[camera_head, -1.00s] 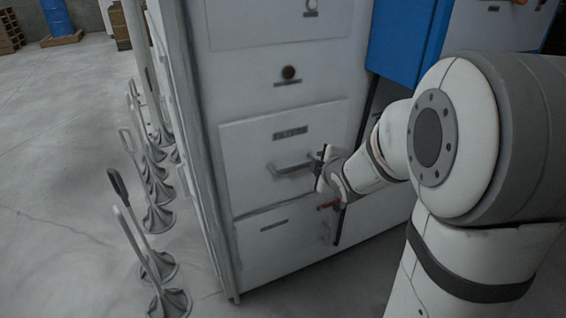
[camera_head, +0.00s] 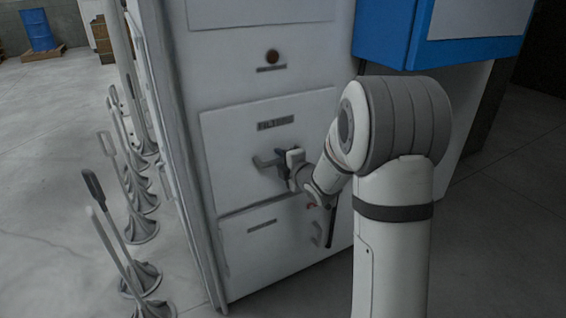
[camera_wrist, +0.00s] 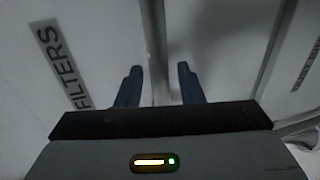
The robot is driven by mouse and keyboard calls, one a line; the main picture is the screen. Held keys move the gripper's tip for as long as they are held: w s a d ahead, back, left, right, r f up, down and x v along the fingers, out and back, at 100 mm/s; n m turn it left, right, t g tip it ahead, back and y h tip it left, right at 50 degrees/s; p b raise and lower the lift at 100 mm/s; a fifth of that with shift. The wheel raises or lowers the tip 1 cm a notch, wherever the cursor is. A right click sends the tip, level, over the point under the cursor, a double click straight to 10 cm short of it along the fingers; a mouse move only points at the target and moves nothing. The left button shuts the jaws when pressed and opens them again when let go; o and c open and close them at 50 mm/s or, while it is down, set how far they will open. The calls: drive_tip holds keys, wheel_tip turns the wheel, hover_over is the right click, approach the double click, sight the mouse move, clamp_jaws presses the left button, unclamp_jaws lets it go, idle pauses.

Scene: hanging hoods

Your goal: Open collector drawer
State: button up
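A white cabinet front holds a panel labelled FILTERS (camera_head: 220,150) with a grey bar handle (camera_head: 264,162). Below it is a lower drawer front (camera_head: 245,262); its small label (camera_head: 262,226) is too small to read. My gripper (camera_head: 282,163) is at the FILTERS handle in the head view. In the wrist view my gripper (camera_wrist: 160,72) is open, its two dark fingers apart with the handle bar (camera_wrist: 155,45) between them. A gap shows on both sides of the bar. The FILTERS label (camera_wrist: 62,65) is to the left. The FILTERS panel looks shut.
A handle (camera_head: 318,236) is on the lower front's right side, below my wrist, near a small red part. A blue-trimmed unit (camera_head: 383,35) juts out at the upper right. Several grey stands (camera_head: 142,228) line the cabinet's left. Open floor (camera_head: 50,150) lies farther left.

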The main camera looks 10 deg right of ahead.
drive_tip(key=shift+w, duration=0.15)
drive_tip(key=shift+c, duration=0.2)
clamp_jaws()
drive_tip(key=shift+d, duration=0.15)
idle(0.3)
